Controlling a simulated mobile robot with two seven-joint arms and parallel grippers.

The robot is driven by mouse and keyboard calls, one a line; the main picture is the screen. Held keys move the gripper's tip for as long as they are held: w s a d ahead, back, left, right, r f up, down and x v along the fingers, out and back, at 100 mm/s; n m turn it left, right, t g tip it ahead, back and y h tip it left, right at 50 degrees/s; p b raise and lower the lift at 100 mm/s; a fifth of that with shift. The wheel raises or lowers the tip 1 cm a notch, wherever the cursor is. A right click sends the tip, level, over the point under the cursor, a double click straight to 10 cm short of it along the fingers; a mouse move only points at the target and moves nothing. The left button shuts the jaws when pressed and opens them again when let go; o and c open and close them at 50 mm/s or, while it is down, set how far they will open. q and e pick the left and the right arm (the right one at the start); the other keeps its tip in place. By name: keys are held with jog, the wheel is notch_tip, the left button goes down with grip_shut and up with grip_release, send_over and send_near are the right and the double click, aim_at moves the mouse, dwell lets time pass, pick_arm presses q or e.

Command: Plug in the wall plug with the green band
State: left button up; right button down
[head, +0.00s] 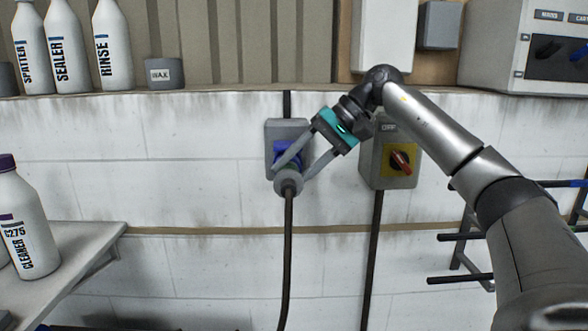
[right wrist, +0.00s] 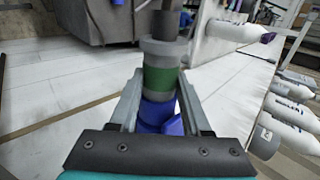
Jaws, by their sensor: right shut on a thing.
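The wall plug is a grey cylinder with a green band; it shows in the right wrist view (right wrist: 160,76) and, partly covered, in the head view (head: 288,185). A dark cable hangs from it. My right gripper (head: 290,170) is shut on the plug, one finger on each side. The grey wall socket box (head: 288,128) with a blue socket (head: 284,150) is right above the plug in the head view. The blue part (right wrist: 160,115) adjoins the plug's front in the wrist view. I cannot tell how deep the plug sits in it. My left gripper is not in view.
A switch box with a red knob on a yellow plate (head: 400,160) stands just right of the socket, close to my right arm. A shelf above holds white bottles (head: 112,45) and a wax tin (head: 165,73). A side table (head: 85,245) is at left.

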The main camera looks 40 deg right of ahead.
jog(key=shift+w+d, duration=0.15)
jog(key=shift+w, duration=0.05)
dwell(0.5)
jog(key=shift+c, duration=1)
grip_release()
jog(key=shift+o, duration=1)
jog(key=shift+s, duration=0.1)
